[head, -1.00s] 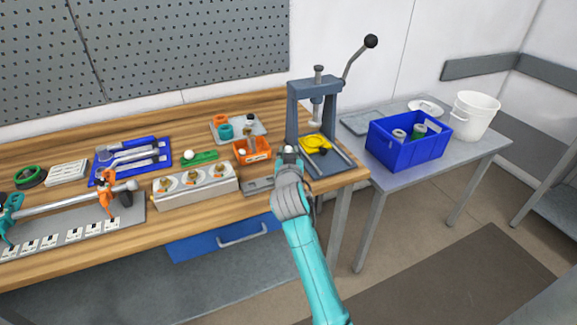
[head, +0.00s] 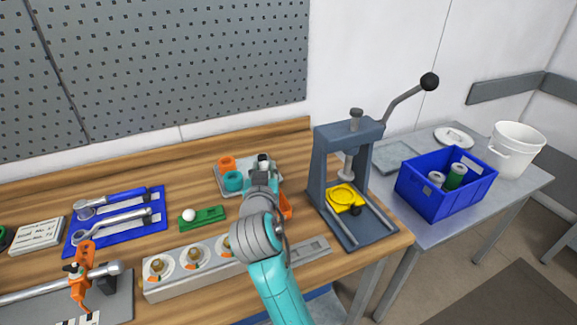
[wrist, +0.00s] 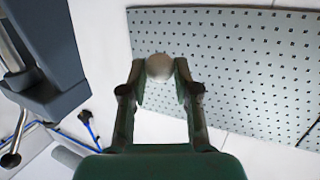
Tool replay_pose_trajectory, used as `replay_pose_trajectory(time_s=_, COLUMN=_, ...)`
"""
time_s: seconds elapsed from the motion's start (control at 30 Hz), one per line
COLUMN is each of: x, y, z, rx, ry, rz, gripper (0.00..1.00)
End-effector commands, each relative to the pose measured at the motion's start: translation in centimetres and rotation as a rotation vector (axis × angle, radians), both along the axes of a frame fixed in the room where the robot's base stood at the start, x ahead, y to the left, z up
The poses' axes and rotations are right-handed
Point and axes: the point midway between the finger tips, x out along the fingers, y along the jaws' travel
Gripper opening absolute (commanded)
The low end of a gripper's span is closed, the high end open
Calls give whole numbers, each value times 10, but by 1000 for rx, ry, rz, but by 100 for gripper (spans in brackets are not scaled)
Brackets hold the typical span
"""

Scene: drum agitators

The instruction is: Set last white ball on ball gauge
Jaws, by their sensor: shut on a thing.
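My gripper (wrist: 160,75) is shut on a white ball (wrist: 159,67) between its fingertips, held up in front of the pegboard. In the head view my gripper (head: 263,164) is at the back of the bench, right of the green ball gauge (head: 208,216). Another white ball (head: 188,215) sits at the gauge's left end, and the rest of the gauge's top is bare of balls.
A grey tray with a teal ring (head: 233,181) and an orange ring (head: 226,162) lies behind my gripper. My arm partly hides an orange bin (head: 286,206) and the block with dials (head: 193,262). The press (head: 322,180) stands to the right. Blue wrench tray (head: 115,230) lies left.

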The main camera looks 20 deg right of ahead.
Motion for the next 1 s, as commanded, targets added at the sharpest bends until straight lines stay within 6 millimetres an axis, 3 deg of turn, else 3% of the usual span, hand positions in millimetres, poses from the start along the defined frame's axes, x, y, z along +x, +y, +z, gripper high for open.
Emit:
replay_pose_trajectory(time_s=0.23, x=-1, y=6, z=-9, rx=1, ry=2, rz=6, gripper=0)
replay_pose_trajectory(time_s=0.7, x=-1, y=5, z=-52, rx=0, ry=1, rz=6, gripper=0)
replay_pose_trajectory(time_s=1.0, x=-1, y=5, z=-63, rx=1, ry=0, rz=6, gripper=0)
